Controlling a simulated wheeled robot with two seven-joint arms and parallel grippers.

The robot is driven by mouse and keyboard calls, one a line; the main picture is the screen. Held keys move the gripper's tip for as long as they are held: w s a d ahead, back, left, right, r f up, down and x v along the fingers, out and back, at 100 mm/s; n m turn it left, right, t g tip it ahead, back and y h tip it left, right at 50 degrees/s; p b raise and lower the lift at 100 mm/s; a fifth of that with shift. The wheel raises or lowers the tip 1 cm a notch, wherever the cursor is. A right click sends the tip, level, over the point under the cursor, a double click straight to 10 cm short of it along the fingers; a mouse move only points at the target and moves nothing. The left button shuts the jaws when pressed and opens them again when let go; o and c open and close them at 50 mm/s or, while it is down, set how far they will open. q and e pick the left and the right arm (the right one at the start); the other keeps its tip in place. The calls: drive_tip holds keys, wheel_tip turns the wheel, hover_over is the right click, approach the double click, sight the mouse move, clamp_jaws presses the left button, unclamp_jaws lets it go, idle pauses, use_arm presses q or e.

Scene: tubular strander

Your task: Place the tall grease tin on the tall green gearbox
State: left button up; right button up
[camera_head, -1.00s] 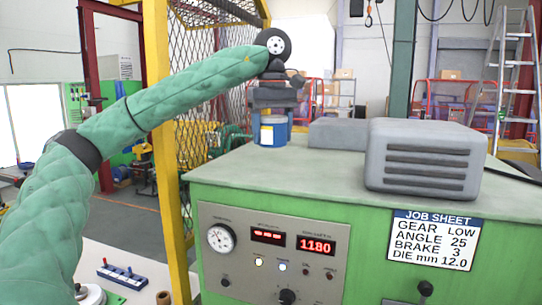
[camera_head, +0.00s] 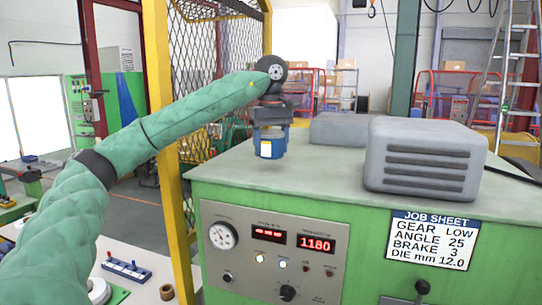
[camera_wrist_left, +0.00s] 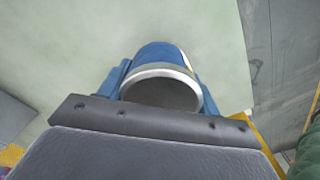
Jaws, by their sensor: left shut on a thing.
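The tall grease tin (camera_head: 267,149) is blue with a pale yellow-white label. It hangs roughly upright below my left gripper (camera_head: 271,133), which is shut on it. In the left wrist view the tin (camera_wrist_left: 165,60) sits between the blue fingers of the gripper (camera_wrist_left: 162,82), its pale rim and grey end toward the camera. The tall green gearbox (camera_head: 330,190) is the large green housing with a pale grey-green top. The tin is over the left back part of that top; I cannot tell whether its base touches it. My right gripper is out of view.
A grey louvred box (camera_head: 425,160) and a lower grey block (camera_head: 338,129) stand on the top, right of the tin. A yellow post (camera_head: 163,150) and mesh guard (camera_head: 215,60) stand to the left. The top's front left is clear.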

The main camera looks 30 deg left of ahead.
sight(271, 155)
use_arm(q)
drive_tip(key=shift+w+f+p, duration=0.15)
drive_tip(key=shift+f+p, duration=0.2)
drive_tip(key=shift+f, duration=1.35)
drive_tip(key=shift+f, duration=0.1)
drive_tip(key=o, duration=0.7)
drive_tip(key=shift+f, duration=0.15)
drive_tip(key=o, duration=0.5)
drive_tip(key=shift+r, duration=0.25)
drive_tip(key=shift+r+b, duration=1.05)
drive_tip(key=shift+r, duration=4.9)
